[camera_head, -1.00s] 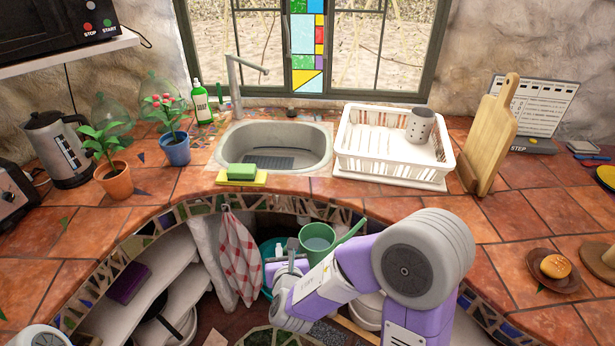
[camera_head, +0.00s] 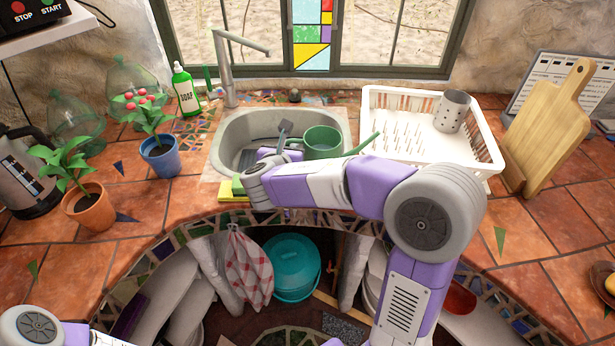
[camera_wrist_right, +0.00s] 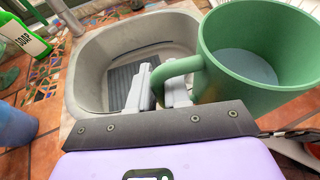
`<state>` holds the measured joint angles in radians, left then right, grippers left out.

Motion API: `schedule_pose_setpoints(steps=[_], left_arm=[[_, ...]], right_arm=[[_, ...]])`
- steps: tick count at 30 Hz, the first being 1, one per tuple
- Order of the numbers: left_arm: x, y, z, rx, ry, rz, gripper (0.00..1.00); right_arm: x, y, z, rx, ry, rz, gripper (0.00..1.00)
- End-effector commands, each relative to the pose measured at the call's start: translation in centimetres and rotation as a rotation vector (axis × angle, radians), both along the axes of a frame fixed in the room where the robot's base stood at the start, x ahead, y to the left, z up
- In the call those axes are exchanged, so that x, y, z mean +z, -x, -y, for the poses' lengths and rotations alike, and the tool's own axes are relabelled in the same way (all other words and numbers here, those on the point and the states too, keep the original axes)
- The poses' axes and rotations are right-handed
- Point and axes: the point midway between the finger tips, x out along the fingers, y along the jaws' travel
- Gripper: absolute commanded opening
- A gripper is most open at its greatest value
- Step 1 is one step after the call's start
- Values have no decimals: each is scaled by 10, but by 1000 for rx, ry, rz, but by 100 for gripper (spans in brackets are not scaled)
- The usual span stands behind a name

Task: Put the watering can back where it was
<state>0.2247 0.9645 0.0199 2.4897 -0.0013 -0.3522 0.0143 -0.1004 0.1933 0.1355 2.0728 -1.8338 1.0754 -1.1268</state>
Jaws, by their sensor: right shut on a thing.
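The green watering can (camera_head: 323,141) is above the right side of the sink (camera_head: 228,140), with its spout pointing right towards the dish rack. It looks upright. My right gripper (camera_head: 284,140) is shut on its handle; in the right wrist view the grey fingers (camera_wrist_right: 158,88) close around the handle of the can (camera_wrist_right: 262,85), and pale water seems to show inside. My right forearm hides the can's lower part in the head view, so I cannot tell its exact height. Of my left arm only a link shows at the bottom left; its gripper is out of view.
A white dish rack (camera_head: 420,148) with a grey cup (camera_head: 452,111) stands right of the sink. The faucet (camera_head: 226,70) rises behind it. A blue pot (camera_head: 160,157) and an orange pot (camera_head: 90,209) with plants and a soap bottle (camera_head: 186,92) stand left. A teal bucket (camera_head: 291,268) is below the counter.

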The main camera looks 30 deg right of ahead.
Motion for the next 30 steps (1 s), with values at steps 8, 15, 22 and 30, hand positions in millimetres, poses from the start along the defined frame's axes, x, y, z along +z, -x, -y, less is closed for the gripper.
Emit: schedule_pose_setpoints(steps=[8,15,22,30], left_arm=[[-19,1,0,-1,0,-2,43],[-29,1,0,-1,0,-2,43],[-42,1,0,0,0,-1,43],[-41,1,0,0,0,-1,43]], right_arm=[[-36,0,4,-14,4,-4,0],[-62,0,4,-14,4,-4,0],[-93,0,4,-13,5,-1,0],[-93,0,4,-14,3,1,0]])
